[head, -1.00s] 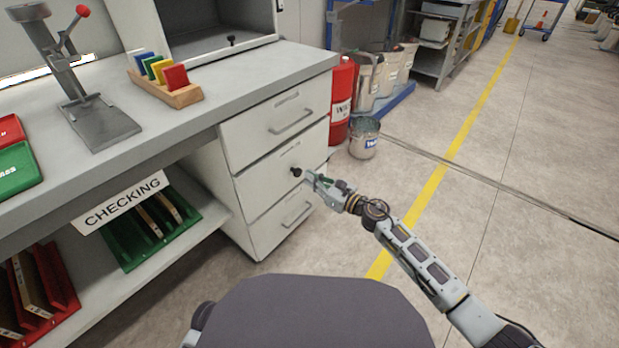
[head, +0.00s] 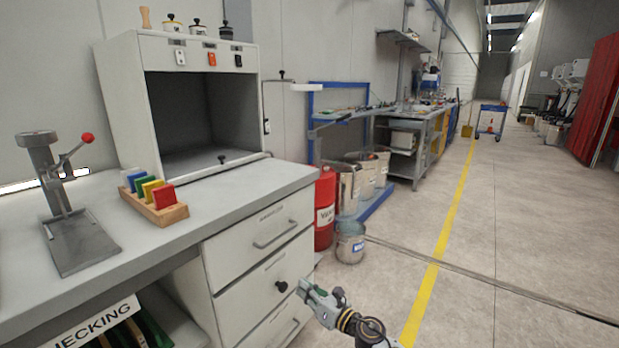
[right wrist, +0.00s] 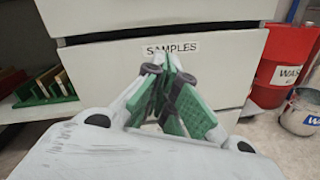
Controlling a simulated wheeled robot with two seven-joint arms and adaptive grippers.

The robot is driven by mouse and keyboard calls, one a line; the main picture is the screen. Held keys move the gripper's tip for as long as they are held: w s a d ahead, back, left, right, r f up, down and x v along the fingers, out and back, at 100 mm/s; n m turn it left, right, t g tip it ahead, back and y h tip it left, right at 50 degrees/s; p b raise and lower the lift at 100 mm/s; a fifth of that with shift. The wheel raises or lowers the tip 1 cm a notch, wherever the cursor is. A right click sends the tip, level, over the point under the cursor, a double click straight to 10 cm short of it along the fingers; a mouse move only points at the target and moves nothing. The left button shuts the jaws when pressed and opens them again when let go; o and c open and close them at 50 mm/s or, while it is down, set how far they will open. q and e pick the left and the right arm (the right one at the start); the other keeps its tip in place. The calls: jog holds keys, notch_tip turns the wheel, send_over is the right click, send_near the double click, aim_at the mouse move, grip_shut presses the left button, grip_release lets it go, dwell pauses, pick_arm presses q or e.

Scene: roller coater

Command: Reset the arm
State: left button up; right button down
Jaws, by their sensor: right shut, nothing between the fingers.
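Whether the fingertips touch the drawer front I cannot tell. My left gripper is in neither view.
The grey bench (head: 250,192) stands at left, with a lever press (head: 68,215) and a wooden block of coloured plates (head: 163,213) on it. A red drum (head: 326,215) and a metal bucket (head: 350,247) stand beyond the drawers. The floor (head: 490,240) at right is clear.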

jog(key=w+d+r+m+t+h, duration=0.2)
jog(key=d+r+m+h, duration=0.3)
jog(key=m, duration=1)
jog(key=w+d+r+m+t+h, duration=0.1)
jog(key=d+r+m+h, duration=0.45)
jog(key=m, duration=0.85)
pick_arm(q)
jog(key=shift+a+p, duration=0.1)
jog(key=shift+p, duration=0.4)
pick_arm(e)
jog(key=s+d+f+m+g, duration=0.2)
jog(key=s+f+m+g, duration=0.3)
jog(key=s+f, duration=1)
jog(key=s+d+f+m+g, duration=0.2)
jog(key=s+f+m+g, duration=0.2)
jog(key=s+f, duration=1.1)
jog(key=s+m, duration=0.1)
jog(key=s, duration=0.6)
jog(key=shift+d+g+y, duration=0.25)
jog(key=shift+g+y, duration=0.1)
jog(key=shift+g, duration=0.05)
pick_arm(q)
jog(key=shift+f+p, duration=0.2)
jog(key=shift+p, duration=0.25)
pick_arm(e)
jog(key=shift+f, duration=0.25)
